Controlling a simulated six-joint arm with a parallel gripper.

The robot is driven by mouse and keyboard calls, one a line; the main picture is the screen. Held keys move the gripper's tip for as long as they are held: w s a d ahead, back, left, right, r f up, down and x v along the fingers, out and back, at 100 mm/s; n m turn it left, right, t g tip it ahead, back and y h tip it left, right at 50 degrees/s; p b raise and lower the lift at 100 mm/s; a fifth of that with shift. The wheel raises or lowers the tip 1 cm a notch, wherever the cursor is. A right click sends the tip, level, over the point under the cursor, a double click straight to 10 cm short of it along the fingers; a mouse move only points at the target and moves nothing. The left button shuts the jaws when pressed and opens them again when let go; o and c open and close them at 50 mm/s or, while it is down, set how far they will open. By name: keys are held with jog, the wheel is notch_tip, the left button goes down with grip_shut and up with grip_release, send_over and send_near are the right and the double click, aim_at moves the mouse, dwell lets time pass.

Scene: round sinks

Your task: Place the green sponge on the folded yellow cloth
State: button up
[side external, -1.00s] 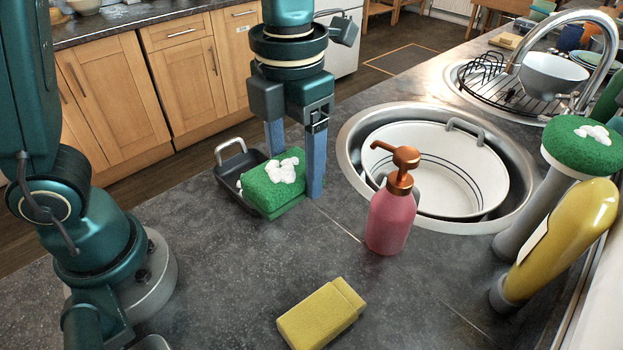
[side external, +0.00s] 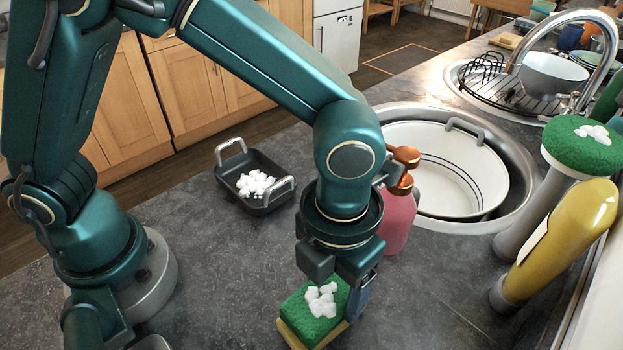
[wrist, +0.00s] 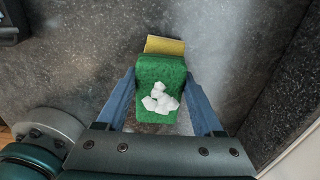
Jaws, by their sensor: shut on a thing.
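The green sponge (side external: 302,311), with white foam lumps on its top, is between the fingers of my gripper (side external: 330,304). My gripper is shut on it, and blue fingers flank it in the wrist view (wrist: 160,80). The folded yellow cloth (side external: 288,336) shows along the sponge's lower edge in the side view. In the wrist view the cloth (wrist: 165,45) sticks out past the sponge's far end, and the rest of it is hidden under the sponge. The sponge is over the cloth; I cannot tell whether they touch.
A dark tray (side external: 232,160) with white foam lumps stands behind on the counter. A pink soap bottle (side external: 398,218) with a copper pump is close behind my gripper. A round sink (side external: 520,165) holds a white basin. A yellow bottle (side external: 560,240) stands at the right. The front right counter is clear.

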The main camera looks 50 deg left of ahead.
aim_at(333, 287)
jog(key=shift+f, duration=0.35)
jog(key=o, duration=1.3)
jog(key=shift+r, duration=0.1)
notch_tip(333, 287, up, 12)
jog(key=s+a+m+t, duration=0.1)
jog(key=a+m, duration=0.8)
jog(key=m, duration=0.9)
jog(key=s+a+m+t, duration=0.2)
jog(key=a+m+t, duration=0.2)
jog(key=a+m, duration=0.6)
jog(key=m, duration=0.8)
jog(key=shift+s+t, duration=0.15)
jog(key=shift+t, duration=0.15)
